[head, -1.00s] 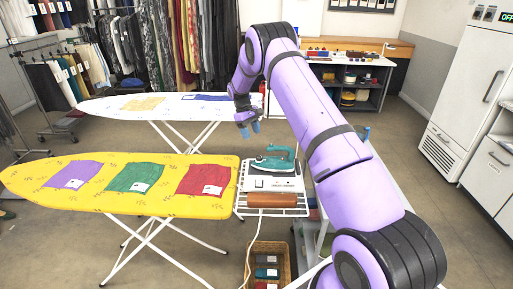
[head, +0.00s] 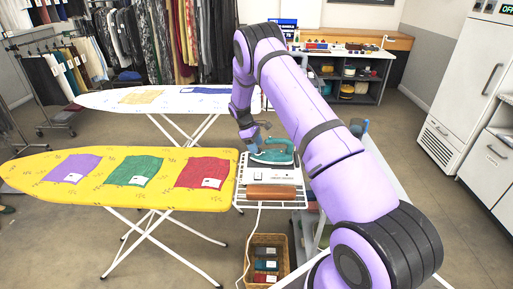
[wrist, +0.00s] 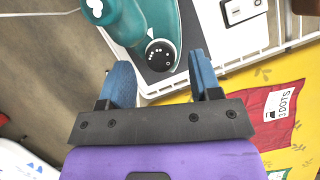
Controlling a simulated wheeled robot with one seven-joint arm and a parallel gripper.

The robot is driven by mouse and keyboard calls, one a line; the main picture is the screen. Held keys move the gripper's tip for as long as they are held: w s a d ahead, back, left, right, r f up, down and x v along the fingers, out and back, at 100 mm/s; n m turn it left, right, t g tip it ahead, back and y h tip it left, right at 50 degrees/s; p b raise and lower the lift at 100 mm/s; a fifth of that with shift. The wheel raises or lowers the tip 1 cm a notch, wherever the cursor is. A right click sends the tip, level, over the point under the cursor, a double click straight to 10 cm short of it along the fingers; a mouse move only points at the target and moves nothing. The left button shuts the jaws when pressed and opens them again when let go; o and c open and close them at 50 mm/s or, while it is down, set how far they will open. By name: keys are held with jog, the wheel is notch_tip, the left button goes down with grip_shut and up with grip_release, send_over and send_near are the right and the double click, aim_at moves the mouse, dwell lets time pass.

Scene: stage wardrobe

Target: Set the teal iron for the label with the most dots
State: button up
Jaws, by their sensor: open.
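The teal iron (head: 275,153) sits on a white and grey stand at the right end of the yellow ironing board (head: 30,172). In the wrist view the iron (wrist: 125,22) shows a round black dial (wrist: 160,56) with white dots. My gripper (wrist: 162,82) is open and empty, its blue fingertips just short of the dial. Purple (head: 73,167), green (head: 135,169) and red (head: 203,169) cloths lie on the board, each with a white label. The red cloth's label (wrist: 279,105) seems to read "3 DOTS"; the other labels are too small to read.
A white ironing board (head: 108,102) stands behind, with a yellow and a blue cloth. A brown roll (head: 271,191) lies on the stand's rack, and a basket (head: 265,255) is below. Clothes racks stand at the back left; open floor lies at the right.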

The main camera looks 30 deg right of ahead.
jog(key=shift+s+d+f, duration=0.15)
jog(key=shift+s+f, duration=0.05)
jog(key=shift+f, duration=0.35)
jog(key=c, duration=0.9)
jog(key=shift+c, duration=0.2)
jog(key=m+y, duration=0.1)
jog(key=m, duration=0.2)
jog(key=shift+w+d+m+g, duration=0.1)
jog(key=shift+m+g, duration=0.2)
jog(key=shift+d+m+y, duration=0.1)
jog(key=shift+m+y, duration=0.8)
jog(key=shift+m, duration=1.1)
